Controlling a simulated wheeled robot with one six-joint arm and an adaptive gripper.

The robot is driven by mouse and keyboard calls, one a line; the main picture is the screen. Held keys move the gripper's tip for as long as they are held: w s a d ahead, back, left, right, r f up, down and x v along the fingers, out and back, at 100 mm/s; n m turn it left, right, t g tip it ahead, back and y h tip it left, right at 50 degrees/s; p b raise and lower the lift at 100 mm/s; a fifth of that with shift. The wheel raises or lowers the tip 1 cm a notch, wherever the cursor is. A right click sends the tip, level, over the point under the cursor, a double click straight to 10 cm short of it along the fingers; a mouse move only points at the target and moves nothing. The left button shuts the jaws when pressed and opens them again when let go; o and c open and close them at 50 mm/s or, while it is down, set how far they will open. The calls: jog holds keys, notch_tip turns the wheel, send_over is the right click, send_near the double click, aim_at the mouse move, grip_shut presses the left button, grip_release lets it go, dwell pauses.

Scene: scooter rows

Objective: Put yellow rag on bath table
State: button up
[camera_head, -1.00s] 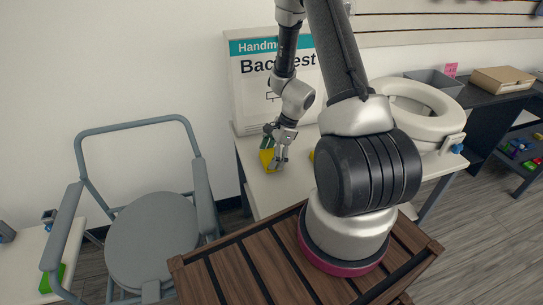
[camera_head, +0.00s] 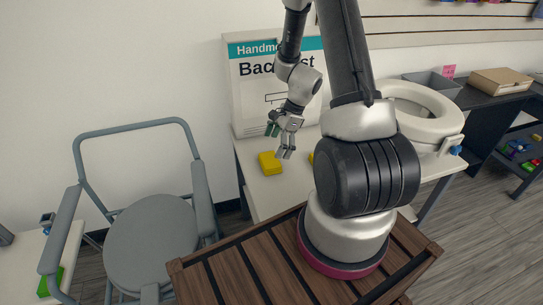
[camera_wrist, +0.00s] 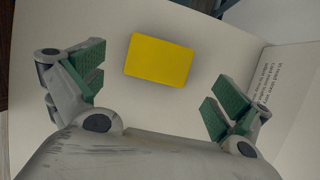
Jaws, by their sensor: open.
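A yellow rag (camera_head: 269,163), a flat folded block, lies on the white table (camera_head: 262,196) near its left edge. In the wrist view the rag (camera_wrist: 159,60) lies flat on the pale tabletop (camera_wrist: 150,110), beyond and between my fingertips. My gripper (camera_head: 285,153) is open and empty, above the table and to the right of the rag. Its green-padded fingers (camera_wrist: 150,92) are spread wide and apart from the rag. A second yellow piece (camera_head: 311,158) shows on the table, mostly hidden behind my arm.
A white toilet seat (camera_head: 425,110) stands on the table's right side. A lettered board (camera_head: 252,95) stands at its back. A grey commode chair (camera_head: 150,240) is to the left. A green block (camera_head: 49,282) lies on another white table (camera_head: 22,265) at far left.

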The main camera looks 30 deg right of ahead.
jog(key=s+r+n, duration=0.3)
jog(key=r+n, duration=0.3)
jog(key=r, duration=1.1)
jog(key=s+a+r+n+t+h, duration=0.1)
jog(key=s+r+n+t+h, duration=0.2)
jog(key=s+r+n, duration=1.1)
jog(key=shift+s+a+r+h, duration=0.3)
jog(key=shift+s+r+h, duration=0.55)
jog(key=shift+s, duration=0.85)
jog(key=shift+r, duration=0.15)
